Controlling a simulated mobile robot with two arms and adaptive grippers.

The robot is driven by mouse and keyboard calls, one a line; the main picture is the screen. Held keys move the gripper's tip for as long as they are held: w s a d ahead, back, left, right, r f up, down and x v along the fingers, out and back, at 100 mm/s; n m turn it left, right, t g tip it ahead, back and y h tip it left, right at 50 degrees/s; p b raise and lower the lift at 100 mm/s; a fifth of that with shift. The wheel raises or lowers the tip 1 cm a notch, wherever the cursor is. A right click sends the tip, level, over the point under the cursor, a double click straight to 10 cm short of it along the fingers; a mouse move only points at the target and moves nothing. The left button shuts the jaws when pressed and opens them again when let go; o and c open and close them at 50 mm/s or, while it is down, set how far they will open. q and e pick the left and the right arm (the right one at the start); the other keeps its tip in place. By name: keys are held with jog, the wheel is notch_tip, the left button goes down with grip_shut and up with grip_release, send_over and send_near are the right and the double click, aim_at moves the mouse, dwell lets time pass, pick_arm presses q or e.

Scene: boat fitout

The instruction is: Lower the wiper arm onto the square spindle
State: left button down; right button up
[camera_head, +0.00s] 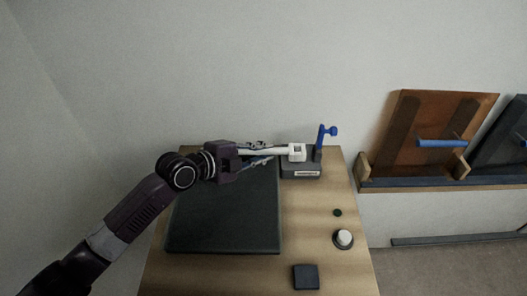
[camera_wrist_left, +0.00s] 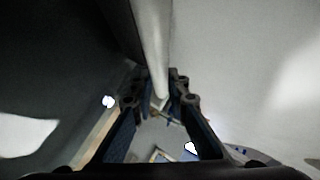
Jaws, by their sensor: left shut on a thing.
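The white wiper arm (camera_head: 275,151) lies roughly level in the head view, its white square-holed head (camera_head: 297,152) at the right end. The head overlaps the back of a grey block (camera_head: 300,171) with a pale label. I cannot tell whether it touches the block. The square spindle is not distinguishable. My left gripper (camera_head: 258,153) is shut on the wiper arm, left of the head. In the left wrist view, the pale arm (camera_wrist_left: 152,45) runs between the fingers of my left gripper (camera_wrist_left: 160,92). My right gripper is not in view.
A blue post with a knob (camera_head: 325,139) stands right of the head. A dark mat (camera_head: 225,225) covers the wooden table's (camera_head: 325,225) left part. A white round knob (camera_head: 343,239) and dark square (camera_head: 306,277) sit right. Brown board (camera_head: 428,130) stands on a ledge beyond.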

pick_arm(q)
jog(key=c, duration=1.8)
grip_release()
jog(key=v, duration=1.2)
